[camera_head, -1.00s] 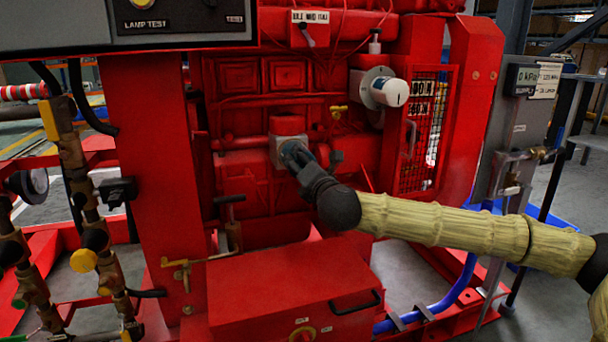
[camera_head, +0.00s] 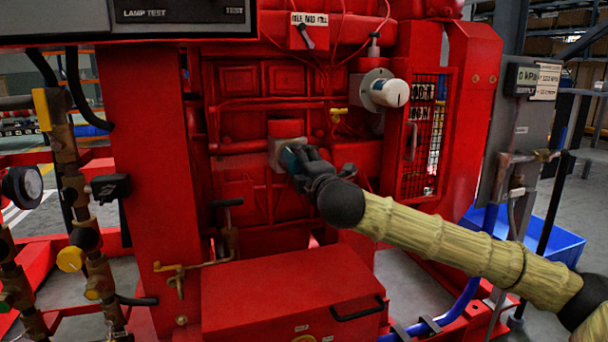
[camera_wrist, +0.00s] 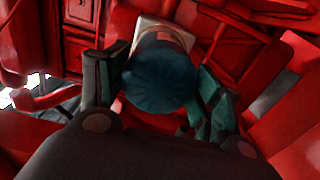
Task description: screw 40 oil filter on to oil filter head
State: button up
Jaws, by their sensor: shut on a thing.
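A dark blue oil filter (camera_wrist: 160,75) sits between the two fingers of my gripper (camera_wrist: 158,92) in the wrist view. My gripper is shut on it, one finger on each side. In the head view the blue filter (camera_head: 290,157) shows at the tip of my gripper (camera_head: 303,162), against the grey square oil filter head (camera_head: 276,148) on the red engine. The pale head (camera_wrist: 165,33) also shows just behind the filter in the wrist view. I cannot tell whether the threads are engaged.
A white cylinder (camera_head: 392,93) on a grey round mount sticks out at upper right. A red mesh guard (camera_head: 420,140) stands right of the engine. A red box (camera_head: 290,290) with a black handle lies below my gripper. A red post (camera_head: 145,170) stands at left.

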jog(key=m+b, duration=0.1)
jog(key=f+m+b, duration=0.1)
jog(key=m, duration=0.1)
jog(key=m+b, duration=0.1)
jog(key=shift+s+a+f+m+b, duration=0.15)
jog(key=shift+a+m+b, duration=0.15)
jog(key=shift+m, duration=0.1)
jog(key=shift+r, duration=0.25)
jog(key=shift+m, duration=0.6)
jog(key=shift+d, duration=0.1)
jog(key=shift+r, duration=0.1)
jog(key=o, duration=1.2)
jog(key=shift+d+r, duration=0.1)
